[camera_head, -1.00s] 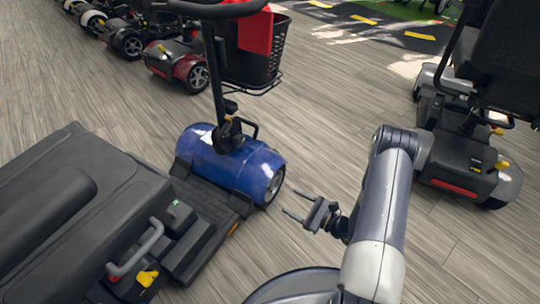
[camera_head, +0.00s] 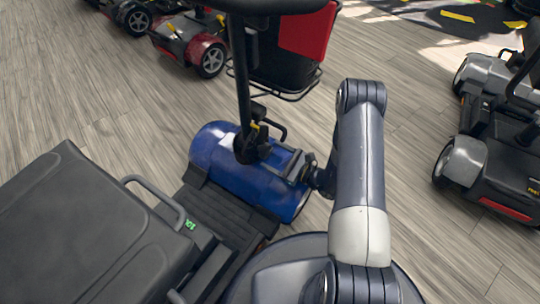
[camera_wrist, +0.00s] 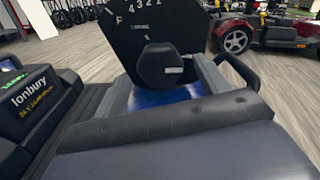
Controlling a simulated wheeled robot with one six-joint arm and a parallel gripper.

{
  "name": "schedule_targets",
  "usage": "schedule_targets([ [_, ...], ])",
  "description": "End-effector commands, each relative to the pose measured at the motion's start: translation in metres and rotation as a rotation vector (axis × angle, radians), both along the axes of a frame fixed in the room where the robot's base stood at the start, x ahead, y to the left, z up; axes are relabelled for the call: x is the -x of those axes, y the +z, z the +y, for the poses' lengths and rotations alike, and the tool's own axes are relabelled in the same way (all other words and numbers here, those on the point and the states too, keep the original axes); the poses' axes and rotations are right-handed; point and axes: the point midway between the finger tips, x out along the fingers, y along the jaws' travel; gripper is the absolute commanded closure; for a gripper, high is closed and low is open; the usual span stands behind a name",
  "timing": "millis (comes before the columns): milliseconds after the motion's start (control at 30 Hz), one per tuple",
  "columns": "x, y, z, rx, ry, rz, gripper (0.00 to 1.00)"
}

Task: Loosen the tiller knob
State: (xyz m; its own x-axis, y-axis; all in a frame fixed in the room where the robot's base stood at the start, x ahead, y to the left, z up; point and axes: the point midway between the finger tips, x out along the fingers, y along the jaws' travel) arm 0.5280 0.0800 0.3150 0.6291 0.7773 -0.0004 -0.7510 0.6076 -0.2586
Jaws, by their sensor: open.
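The black tiller knob (camera_wrist: 163,66) shows in the middle of the wrist view, in front of a dark round plate (camera_wrist: 150,25) with pale markings. The tiller base with the black pivot (camera_head: 252,146) stands on the blue scooter front (camera_head: 222,160) in the head view. My gripper (camera_head: 284,166) is open, just right of the pivot. In the wrist view its fingers reach toward the plate on either side of the knob. I cannot tell whether they touch it. The knob is hard to make out in the head view.
A black scooter seat (camera_head: 85,235) fills the lower left. A black and red basket (camera_head: 295,50) hangs on the tiller. A red scooter (camera_head: 185,40) stands behind, and a grey scooter (camera_head: 490,150) stands at right. Bare wood floor lies between them.

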Motion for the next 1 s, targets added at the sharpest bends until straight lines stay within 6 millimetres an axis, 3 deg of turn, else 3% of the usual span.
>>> schedule_targets([
  [200, -0.013, 0.0, 0.015, 0.001, 0.0, -0.002, 0.29],
  [533, -0.014, 0.0, 0.017, 0.0, -0.001, -0.001, 0.3],
  [1000, -0.014, 0.0, 0.016, 0.0, -0.001, 0.0, 0.68],
])
